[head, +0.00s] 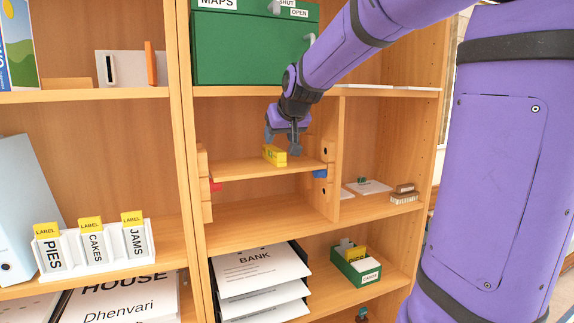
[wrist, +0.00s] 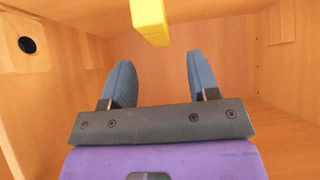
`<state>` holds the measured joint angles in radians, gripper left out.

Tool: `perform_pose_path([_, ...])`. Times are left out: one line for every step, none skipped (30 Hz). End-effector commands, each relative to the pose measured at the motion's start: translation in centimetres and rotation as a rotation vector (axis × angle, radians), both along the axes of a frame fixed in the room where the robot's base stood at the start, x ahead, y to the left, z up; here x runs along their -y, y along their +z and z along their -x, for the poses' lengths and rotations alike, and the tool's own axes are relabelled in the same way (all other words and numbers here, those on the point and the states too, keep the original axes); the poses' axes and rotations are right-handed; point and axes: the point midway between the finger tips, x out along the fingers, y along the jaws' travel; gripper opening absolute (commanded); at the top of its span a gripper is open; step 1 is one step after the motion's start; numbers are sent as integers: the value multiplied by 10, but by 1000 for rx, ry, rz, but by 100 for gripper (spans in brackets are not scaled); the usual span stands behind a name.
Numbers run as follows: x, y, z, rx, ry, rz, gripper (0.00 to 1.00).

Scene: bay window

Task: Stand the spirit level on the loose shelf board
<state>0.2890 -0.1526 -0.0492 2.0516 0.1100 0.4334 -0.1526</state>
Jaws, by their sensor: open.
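The spirit level (head: 274,155) is a short yellow bar. In the head view it appears to rest on the loose shelf board (head: 238,170), right of its middle. The board is a pale wooden plank across the bay. My gripper (head: 282,139) is just above and behind the level in that view, with a dark finger beside its right end. In the wrist view my gripper (wrist: 160,62) has its two blue-grey fingers apart with nothing between them. The yellow level (wrist: 149,20) is beyond the fingertips, apart from them and partly cut off by the top edge.
A red peg (head: 215,186) and a blue peg (head: 320,173) show at the board's ends. Wooden uprights close in both sides. A green MAPS box (head: 250,48) stands on the shelf above. A green card box (head: 356,264) and paper trays (head: 262,283) sit below.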

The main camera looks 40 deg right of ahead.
Motion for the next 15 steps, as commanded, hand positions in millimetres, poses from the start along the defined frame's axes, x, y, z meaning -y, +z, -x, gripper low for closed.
perform_pose_path([-8, 1, 7, -6, 10, -3, 55])
perform_pose_path([-14, 1, 13, -13, 18, -6, 55])
perform_pose_path([-24, 0, 22, -23, 31, -10, 55])
perform_pose_path([-32, -1, 31, -34, 42, -15, 55])
perform_pose_path([-42, -1, 42, -44, 55, -19, 55])
perform_pose_path([-56, -3, 58, -64, 74, -27, 55])
perform_pose_path([-66, -6, 71, -80, 88, -33, 55])
perform_pose_path([-76, -9, 84, -97, 104, -37, 55])
perform_pose_path([-89, -13, 102, -118, 121, -43, 55])
perform_pose_path([-97, -17, 116, -134, 135, -46, 55])
perform_pose_path([-105, -21, 129, -152, 147, -49, 55])
perform_pose_path([-116, -26, 148, -174, 165, -51, 55])
perform_pose_path([-122, -31, 161, -191, 176, -54, 55])
perform_pose_path([-129, -36, 174, -207, 188, -56, 55])
perform_pose_path([-136, -43, 191, -229, 202, -56, 55])
